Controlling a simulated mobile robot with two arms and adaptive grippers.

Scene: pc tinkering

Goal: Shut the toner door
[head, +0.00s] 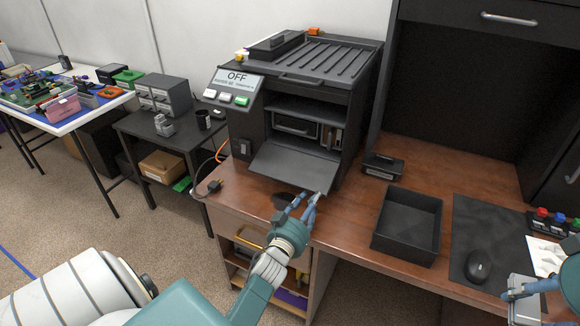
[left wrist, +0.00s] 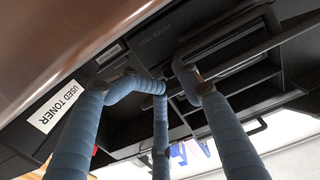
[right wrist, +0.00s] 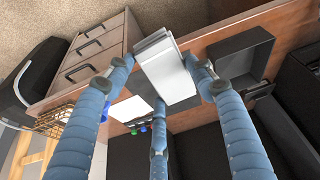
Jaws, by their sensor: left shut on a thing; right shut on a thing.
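The toner door (head: 290,168) is a dark flap on the front of the black printer (head: 320,92). It is folded down, and the bay behind it is open. My left gripper (head: 312,198) is at the door's front right corner, its blue fingers closed on the door's edge. In the left wrist view the fingers (left wrist: 165,82) are bent close together beneath dark printer parts, near a "USED TONER" label (left wrist: 55,108). My right gripper (head: 520,290) is at the lower right, shut on a pale grey, box-like object (right wrist: 168,72).
The printer's panel (head: 237,83) reads OFF. On the wooden desk (head: 425,182) are an empty black tray (head: 407,226), a small black device (head: 383,165), a mouse (head: 478,267) on a dark mat (head: 492,232), and a plug (head: 212,187).

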